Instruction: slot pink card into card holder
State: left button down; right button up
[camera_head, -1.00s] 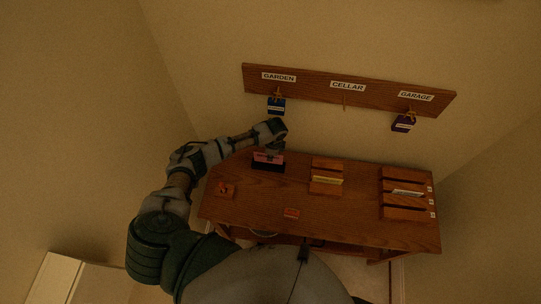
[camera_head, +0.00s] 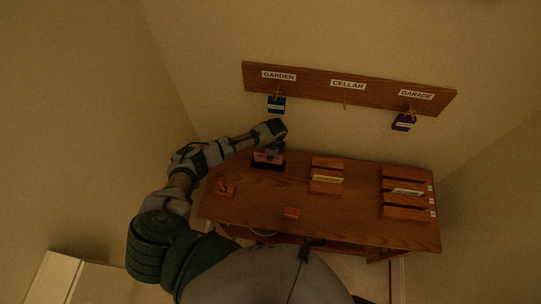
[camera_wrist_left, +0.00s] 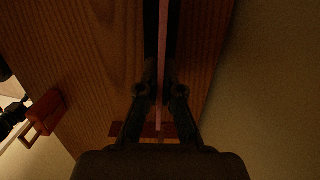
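The pink card (camera_head: 268,157) stands upright at the back left of the desk, at a dark holder (camera_head: 267,166). In the head view its lower edge meets the holder; I cannot tell how deep it sits. My left gripper (camera_head: 273,149) is right above it. In the left wrist view the card shows edge-on as a thin pink strip (camera_wrist_left: 163,60) between the two dark fingers of my left gripper (camera_wrist_left: 161,88), which look closed against it. My right gripper is not in view.
A wooden holder with a yellow card (camera_head: 327,179) stands mid-desk. A slotted wooden rack with a white card (camera_head: 407,191) is at the right. A labelled board (camera_head: 347,88) with hanging tags is on the wall above.

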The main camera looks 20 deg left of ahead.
pick_arm(q)
jog(key=shift+f+b, duration=0.8)
jog(key=shift+f, duration=0.6)
jog(key=c, duration=1.2)
grip_release()
jog(key=shift+c, duration=0.2)
jog(key=shift+r, duration=0.15)
jog(key=r, duration=0.7)
jog(key=d+r, duration=0.1)
jog(key=r, duration=0.3)
jog(key=shift+w+r, duration=0.2)
jog(key=shift+r, duration=0.1)
jog(key=shift+d, duration=0.1)
